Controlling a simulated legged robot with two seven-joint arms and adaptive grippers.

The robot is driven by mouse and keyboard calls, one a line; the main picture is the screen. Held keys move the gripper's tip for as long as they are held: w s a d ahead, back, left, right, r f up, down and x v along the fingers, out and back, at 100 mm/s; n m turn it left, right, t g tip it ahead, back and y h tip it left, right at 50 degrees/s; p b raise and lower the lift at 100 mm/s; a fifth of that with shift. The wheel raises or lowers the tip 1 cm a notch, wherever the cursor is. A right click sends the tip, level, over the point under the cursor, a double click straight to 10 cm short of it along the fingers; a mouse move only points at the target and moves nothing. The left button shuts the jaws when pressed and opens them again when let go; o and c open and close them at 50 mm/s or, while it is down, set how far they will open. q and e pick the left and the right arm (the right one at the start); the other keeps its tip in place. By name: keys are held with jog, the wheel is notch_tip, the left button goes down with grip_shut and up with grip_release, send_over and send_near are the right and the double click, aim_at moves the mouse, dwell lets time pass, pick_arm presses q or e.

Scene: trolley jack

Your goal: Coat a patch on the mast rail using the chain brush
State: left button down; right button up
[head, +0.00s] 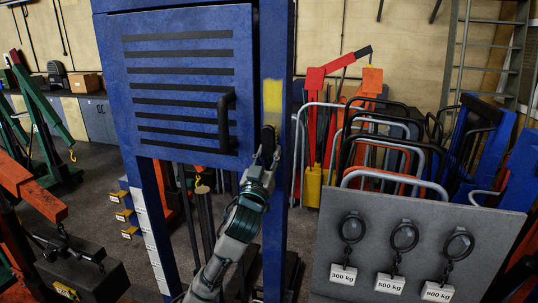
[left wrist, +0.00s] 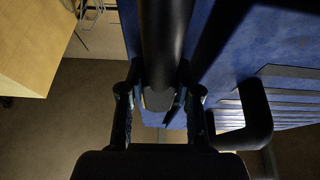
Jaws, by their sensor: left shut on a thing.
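The mast rail (head: 275,55) is the upright blue beam right of the blue panel in the head view. A yellowish patch (head: 272,95) shows on its face, with uneven, faded edges. My left gripper (head: 268,150) is just below the patch, in front of the rail. It is shut on the chain brush, whose dark body (head: 268,137) points up toward the patch. In the left wrist view the brush is a thick black cylinder (left wrist: 165,45) between the two fingers (left wrist: 160,105). Its far end is hidden, and I cannot tell whether it touches the rail. My right gripper is not in view.
A blue panel (head: 185,75) with black slots and a protruding black handle (head: 226,122) stands left of the rail. The handle is close to my gripper in the left wrist view (left wrist: 258,115). A grey board (head: 415,225) with tagged rings stands lower right, before tubular frames (head: 385,150).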

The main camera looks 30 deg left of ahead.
pick_arm(q)
jog(key=shift+s, duration=0.15)
jog(key=shift+s+d, duration=0.25)
jog(key=shift+s, duration=0.7)
jog(key=shift+s+d, duration=0.2)
jog(key=shift+s, duration=0.7)
jog(key=shift+s+d, duration=0.25)
jog(key=shift+s, duration=0.7)
jog(key=s, duration=0.3)
jog(key=shift+d, duration=0.35)
jog(key=shift+w+a+p, duration=0.2)
jog(key=shift+w+a, duration=0.05)
jog(key=shift+w, duration=0.95)
jog(key=shift+w+a+p, duration=0.2)
jog(key=shift+w+a, duration=0.1)
jog(key=shift+w, duration=0.9)
jog(key=shift+w+a+p, duration=0.2)
jog(key=shift+w+a, duration=0.05)
jog(key=shift+w, duration=0.95)
jog(key=shift+w+a, duration=0.2)
jog(key=shift+w, duration=0.65)
